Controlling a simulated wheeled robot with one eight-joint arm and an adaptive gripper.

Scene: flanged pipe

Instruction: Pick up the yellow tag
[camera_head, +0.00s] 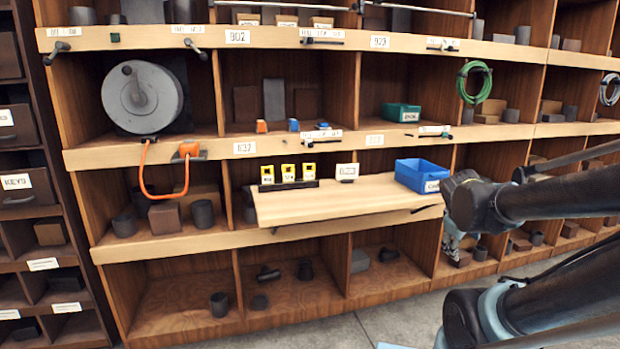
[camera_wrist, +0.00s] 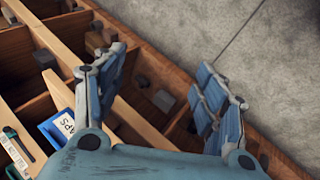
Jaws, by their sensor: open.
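Three yellow tags stand in a row on a black strip on the pull-out wooden board (camera_head: 340,204) in the head view: a left one (camera_head: 267,174), a middle one (camera_head: 288,173) and a right one (camera_head: 308,171). Each has dark marks too small to read. My gripper shows in the wrist view (camera_wrist: 160,92) with its blue fingers spread wide and nothing between them. In the head view it is partly hidden by my arm, beyond the board's right end and apart from the tags. No yellow tag shows in the wrist view.
A blue bin (camera_head: 422,174) sits at the board's right end; it also shows in the wrist view (camera_wrist: 58,132). A white label card (camera_head: 347,172) stands right of the tags. A hose reel (camera_head: 142,97) with an orange hose hangs at upper left. Shelf dividers surround the board.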

